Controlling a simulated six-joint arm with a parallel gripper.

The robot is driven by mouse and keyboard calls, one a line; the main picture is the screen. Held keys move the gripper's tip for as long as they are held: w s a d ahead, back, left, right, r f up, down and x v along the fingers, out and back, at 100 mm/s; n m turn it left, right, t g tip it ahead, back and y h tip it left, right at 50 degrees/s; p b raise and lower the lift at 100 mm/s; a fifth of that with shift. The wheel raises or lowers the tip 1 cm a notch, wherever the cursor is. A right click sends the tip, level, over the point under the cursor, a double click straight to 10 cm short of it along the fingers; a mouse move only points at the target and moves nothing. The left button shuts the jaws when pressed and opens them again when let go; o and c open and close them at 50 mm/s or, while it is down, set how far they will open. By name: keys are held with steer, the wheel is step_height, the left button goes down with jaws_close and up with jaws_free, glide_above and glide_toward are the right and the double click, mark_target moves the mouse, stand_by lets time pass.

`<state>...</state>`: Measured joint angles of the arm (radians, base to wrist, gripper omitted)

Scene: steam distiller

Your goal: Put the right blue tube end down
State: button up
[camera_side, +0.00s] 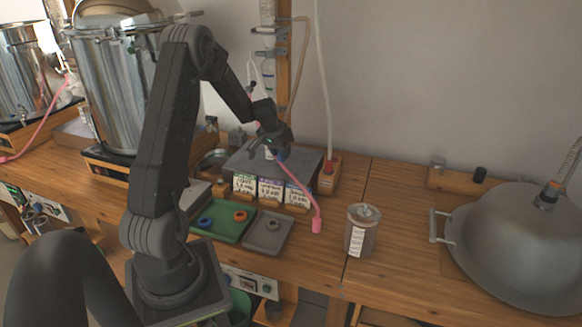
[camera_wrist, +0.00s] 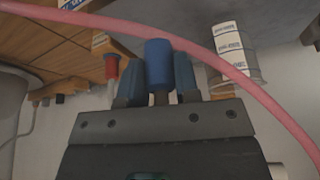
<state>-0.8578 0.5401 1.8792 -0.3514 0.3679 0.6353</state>
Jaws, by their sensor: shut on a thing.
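My gripper (camera_side: 275,148) is shut on the blue tube end (camera_wrist: 160,64), which sits between the two fingertips in the wrist view. In the side view, the blue tube end (camera_side: 281,155) shows as a small spot below my gripper, above the grey block behind the labelled boxes. A pink tube (camera_side: 298,183) runs from near my gripper down to the right and ends in a thicker pink piece (camera_side: 317,225) by the bench top. In the wrist view the pink tube (camera_wrist: 262,98) curves past the blue end; where they join is hidden.
Several labelled boxes (camera_side: 270,190) stand below my gripper. A green tray (camera_side: 222,222) and a grey tray (camera_side: 268,234) hold small rings. A lidded jar (camera_side: 362,230) and a large metal dome (camera_side: 515,250) stand to the right. Bench (camera_side: 400,215) between them is clear.

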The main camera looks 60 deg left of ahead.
mark_target(295, 175)
steer(key=w+f, duration=0.1)
steer(key=w+d, duration=0.1)
steer(key=w+f, duration=0.1)
steer(key=shift+w+d+f, duration=0.25)
steer(key=shift+w+f, duration=0.05)
steer(key=shift+w, duration=0.1)
steer(key=shift+f, duration=1.9)
steer(key=shift+f, duration=0.1)
steer(key=o, duration=0.9)
